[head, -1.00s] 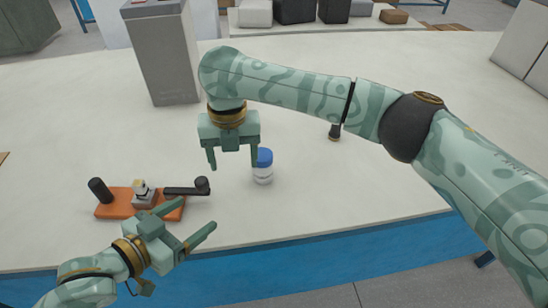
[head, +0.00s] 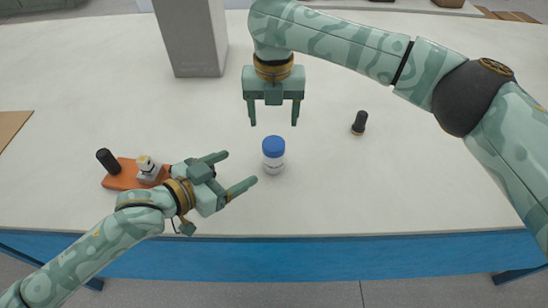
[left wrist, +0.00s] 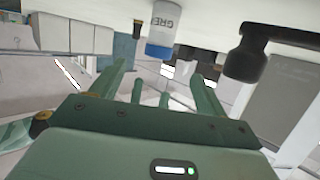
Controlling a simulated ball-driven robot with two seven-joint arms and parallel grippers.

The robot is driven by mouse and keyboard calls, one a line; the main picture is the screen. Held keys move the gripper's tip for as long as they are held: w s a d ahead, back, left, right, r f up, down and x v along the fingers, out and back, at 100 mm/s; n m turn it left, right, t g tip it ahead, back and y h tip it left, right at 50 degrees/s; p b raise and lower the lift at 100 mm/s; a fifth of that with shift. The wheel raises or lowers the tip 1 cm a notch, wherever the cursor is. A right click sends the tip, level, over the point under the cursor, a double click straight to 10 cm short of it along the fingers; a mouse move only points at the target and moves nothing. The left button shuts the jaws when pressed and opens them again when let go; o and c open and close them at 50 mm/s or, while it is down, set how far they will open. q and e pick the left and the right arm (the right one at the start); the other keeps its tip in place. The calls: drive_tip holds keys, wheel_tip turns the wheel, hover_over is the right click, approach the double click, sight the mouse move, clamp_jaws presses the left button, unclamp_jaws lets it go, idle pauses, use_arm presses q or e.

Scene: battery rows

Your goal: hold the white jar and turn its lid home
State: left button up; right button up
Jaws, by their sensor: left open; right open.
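The white jar (head: 274,166) stands upright on the pale table, with its blue lid (head: 273,146) sitting on top. I cannot tell how tightly the lid sits. My left gripper (head: 241,168) is open and empty just left of the jar, its fingers pointing toward it. My right gripper (head: 273,123) is open and empty, fingers pointing down, above the lid in the picture. In the left wrist view the jar (left wrist: 165,22) appears upside down beyond the open fingers, with the lid (left wrist: 159,51) lowest and part of its lettering showing.
An orange base (head: 122,176) with a black knob (head: 108,160) and a small grey block (head: 150,172) lies left, partly behind my left gripper. A small black cylinder (head: 359,123) stands right of the jar. A grey box (head: 191,40) stands behind.

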sight(265, 154)
use_arm(q)
drive_tip(key=x, duration=1.3)
drive_tip(key=shift+f, duration=0.1)
